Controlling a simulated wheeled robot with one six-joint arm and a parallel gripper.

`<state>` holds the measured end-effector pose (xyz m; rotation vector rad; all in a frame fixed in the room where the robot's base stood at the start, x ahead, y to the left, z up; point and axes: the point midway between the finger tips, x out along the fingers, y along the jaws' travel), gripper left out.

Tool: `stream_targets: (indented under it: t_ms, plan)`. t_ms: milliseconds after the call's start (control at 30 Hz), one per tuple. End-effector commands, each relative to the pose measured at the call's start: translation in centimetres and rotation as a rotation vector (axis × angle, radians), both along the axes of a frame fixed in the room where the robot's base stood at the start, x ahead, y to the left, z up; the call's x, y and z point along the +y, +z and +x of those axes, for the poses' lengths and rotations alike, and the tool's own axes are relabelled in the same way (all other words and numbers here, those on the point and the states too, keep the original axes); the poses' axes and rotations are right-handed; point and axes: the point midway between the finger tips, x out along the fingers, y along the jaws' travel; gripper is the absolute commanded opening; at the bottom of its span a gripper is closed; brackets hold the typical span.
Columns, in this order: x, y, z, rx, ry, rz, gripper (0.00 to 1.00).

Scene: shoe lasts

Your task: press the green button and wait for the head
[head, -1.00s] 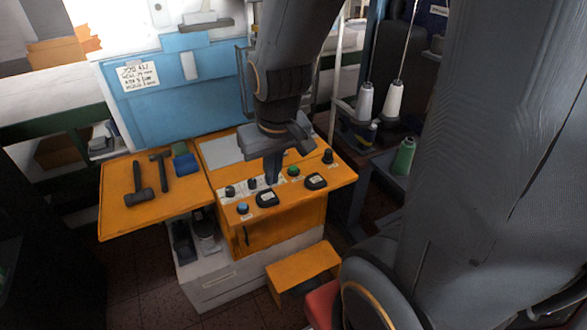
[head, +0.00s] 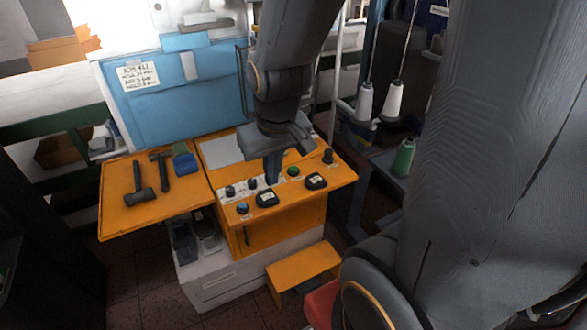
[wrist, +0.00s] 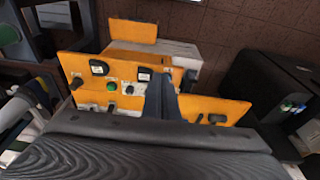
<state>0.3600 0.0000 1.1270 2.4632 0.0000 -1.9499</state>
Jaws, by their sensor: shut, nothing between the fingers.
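The green button (head: 293,171) is on the orange control panel (head: 290,202), right of my gripper in the head view. It also shows in the wrist view (wrist: 112,86), to the left of the fingers. My gripper (head: 272,180) is shut and empty, pointing down over the panel. In the wrist view its fingers (wrist: 160,88) are together and apart from the green button in the picture. Whether the fingertips touch the panel cannot be told. No head can be made out with certainty.
A blue button (head: 242,208), dark knobs (head: 328,156) and two dark-framed displays (head: 316,181) share the panel. Hammers (head: 139,186) and a blue brush (head: 185,163) lie on the orange side table (head: 120,213). Thread cones (head: 393,100) stand at the right. An orange step (head: 303,268) stands in front.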

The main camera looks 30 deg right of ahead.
Motion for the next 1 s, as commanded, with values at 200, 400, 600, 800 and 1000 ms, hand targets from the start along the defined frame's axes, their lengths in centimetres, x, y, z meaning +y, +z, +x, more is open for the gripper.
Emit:
stream_targets:
  t_ms: [200,400,600,800,1000]
  plan:
    - [0.0,0.0,0.0,0.000,0.000,0.000,0.00]
    - [0.0,0.0,0.0,0.000,0.000,0.000,0.00]
    - [0.0,-0.3,0.0,0.001,0.000,0.000,0.00]
    - [0.0,-2.7,0.3,0.017,0.000,0.000,0.00]
    - [0.1,-7.4,0.7,0.052,-0.001,0.001,0.00]
